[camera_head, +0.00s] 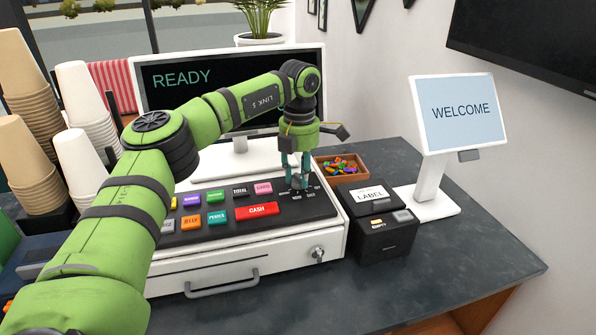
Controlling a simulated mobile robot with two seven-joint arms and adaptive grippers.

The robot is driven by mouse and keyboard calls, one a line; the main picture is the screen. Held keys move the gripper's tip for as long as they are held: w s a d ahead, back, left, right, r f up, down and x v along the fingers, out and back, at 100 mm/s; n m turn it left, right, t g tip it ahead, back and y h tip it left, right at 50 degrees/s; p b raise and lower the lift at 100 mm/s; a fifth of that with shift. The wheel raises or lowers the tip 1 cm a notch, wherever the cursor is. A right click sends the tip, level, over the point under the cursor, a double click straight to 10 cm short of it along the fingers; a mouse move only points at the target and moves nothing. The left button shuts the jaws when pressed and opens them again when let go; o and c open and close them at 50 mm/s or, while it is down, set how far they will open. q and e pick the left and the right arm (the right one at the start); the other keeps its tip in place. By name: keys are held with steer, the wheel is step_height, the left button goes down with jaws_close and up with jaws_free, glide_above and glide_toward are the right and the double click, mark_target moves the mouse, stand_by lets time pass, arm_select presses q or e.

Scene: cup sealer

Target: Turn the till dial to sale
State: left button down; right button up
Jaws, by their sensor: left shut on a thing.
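The till (233,258) stands on the dark counter, with a black key panel of coloured keys on top and a white drawer front below. The till dial (298,183) is at the right end of the panel, partly hidden by my gripper. My left gripper (297,177) points down from above and is shut on the dial. Small white marks show around the dial, too small to read. The screen (180,80) behind the till reads READY. My right gripper is not in view.
A label printer (385,225) stands right of the till, with a small box of colourful pieces (341,168) behind it. A WELCOME display (455,112) stands further right. Stacked cups (85,105) crowd the left. The counter's right front (450,265) is clear.

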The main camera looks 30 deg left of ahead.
arm_select(q)
steer(key=shift+d+n, duration=0.1)
steer(key=shift+n, duration=0.5)
steer(key=c, duration=1)
jaws_free()
steer(key=shift+o, duration=0.6)
steer(key=shift+w, duration=0.25)
steer(key=shift+s+r, duration=0.1)
steer(key=shift+r, duration=0.1)
step_height(320, 180, up, 12)
steer(key=shift+f, duration=0.25)
